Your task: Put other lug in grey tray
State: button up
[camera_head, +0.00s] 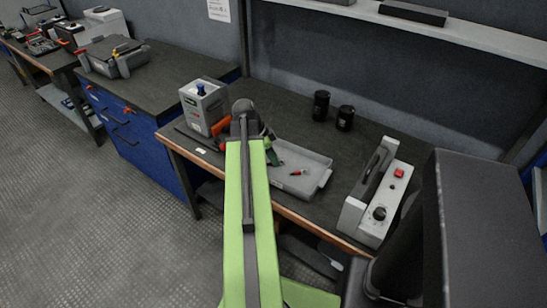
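The grey tray (318,164) lies on the dark bench top, right of the end of my arm. A small lug with a red sleeve (298,172) lies inside the tray, toward its near side. My gripper (271,155) is at the far end of my green arm, by the tray's left end. My arm hides most of it, so its fingers and anything between them cannot be made out. I cannot pick out a second lug.
A grey box with a blue knob (203,105) stands left of my arm. Two black cylinders (320,106) (345,118) stand behind the tray. A grey device with a red button (385,205) stands to the right. A shelf (440,32) runs above the bench.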

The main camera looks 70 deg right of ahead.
jog(key=p+v, duration=1)
jog(key=v, duration=0.2)
jog(key=w+a+f+n+t, duration=0.1)
jog(key=w+a+n+t, duration=0.1)
jog(key=w+a+n, duration=1.95)
jog(key=a, duration=0.8)
jog(key=w+a+n+t+y, duration=0.1)
jog(key=w+a+n, duration=0.3)
jog(key=a, duration=0.8)
jog(key=w+a+n+y, duration=0.1)
jog(key=w+a+n, duration=0.3)
jog(key=a, duration=0.9)
jog(key=shift+w+f+t+p, duration=0.3)
jog(key=shift+w+p, duration=0.05)
jog(key=shift+w, duration=0.15)
